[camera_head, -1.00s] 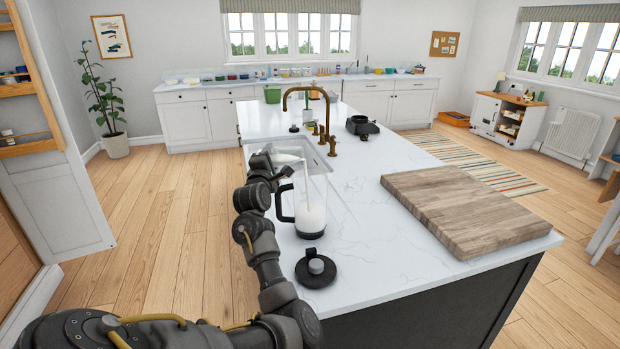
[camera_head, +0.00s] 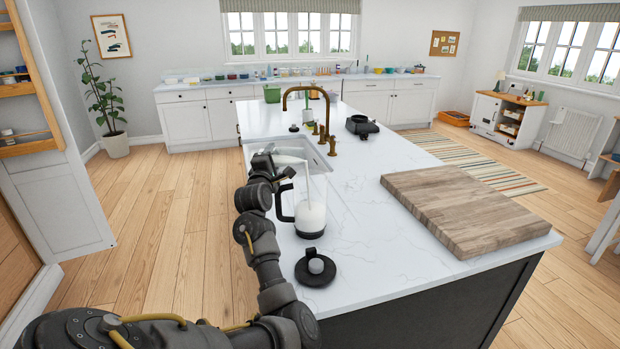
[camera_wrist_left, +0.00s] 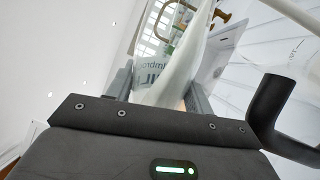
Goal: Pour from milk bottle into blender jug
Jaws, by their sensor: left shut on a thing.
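The blender jug (camera_head: 311,205) stands upright on the island counter, clear-walled with a black handle and base. White milk shows inside it, and a white stream falls into it from above. The milk bottle (camera_head: 290,155) is tipped nearly level above the jug, its mouth toward the right. My left gripper (camera_head: 268,160) is shut on the bottle at the jug's upper left. In the left wrist view the bottle (camera_wrist_left: 150,78) with printed lettering sits between the fingers, and the jug's black handle (camera_wrist_left: 272,105) is at the right. My right gripper is not in view.
A black lid (camera_head: 316,267) lies on the counter in front of the jug. A wooden cutting board (camera_head: 465,205) is to the right. A brass tap (camera_head: 330,110) and sink are behind the jug. The counter between jug and board is clear.

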